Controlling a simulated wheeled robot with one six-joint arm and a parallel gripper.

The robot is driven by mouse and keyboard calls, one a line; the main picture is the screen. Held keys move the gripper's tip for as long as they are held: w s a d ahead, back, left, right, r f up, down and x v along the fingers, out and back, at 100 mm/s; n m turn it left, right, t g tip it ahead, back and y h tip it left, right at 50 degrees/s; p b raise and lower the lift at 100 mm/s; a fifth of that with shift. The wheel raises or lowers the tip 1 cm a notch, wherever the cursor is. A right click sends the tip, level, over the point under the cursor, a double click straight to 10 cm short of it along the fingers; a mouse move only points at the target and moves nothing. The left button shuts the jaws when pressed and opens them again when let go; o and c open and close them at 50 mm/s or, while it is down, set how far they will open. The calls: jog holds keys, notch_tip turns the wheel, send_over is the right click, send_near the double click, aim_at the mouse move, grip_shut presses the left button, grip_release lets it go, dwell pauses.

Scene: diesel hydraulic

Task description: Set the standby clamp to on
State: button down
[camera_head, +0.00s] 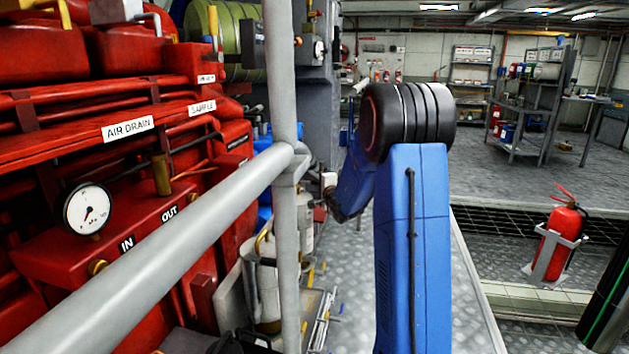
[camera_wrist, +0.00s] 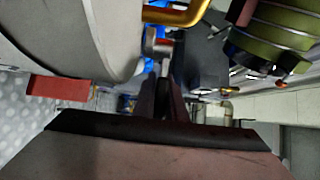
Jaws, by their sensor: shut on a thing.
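In the wrist view, my gripper (camera_wrist: 163,88) shows as two dark fingers close together, pointing up the picture. It is shut on a small part that is mostly hidden between the fingertips. In the head view, my blue arm bends down toward the machinery, and the fingertips cannot be made out there.
A grey handrail (camera_head: 200,232) and upright post (camera_head: 284,80) stand in front of the red machinery (camera_head: 120,225) with its gauge (camera_head: 88,209). A yellow pipe (camera_wrist: 178,14) is close above the fingertips. A fire extinguisher (camera_head: 562,235) stands right. Free floor lies behind.

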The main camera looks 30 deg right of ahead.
jog(key=c, duration=1.8)
grip_release()
jog(key=s+a, duration=0.2)
jog(key=s, duration=1.5)
jog(key=shift+s, duration=0.15)
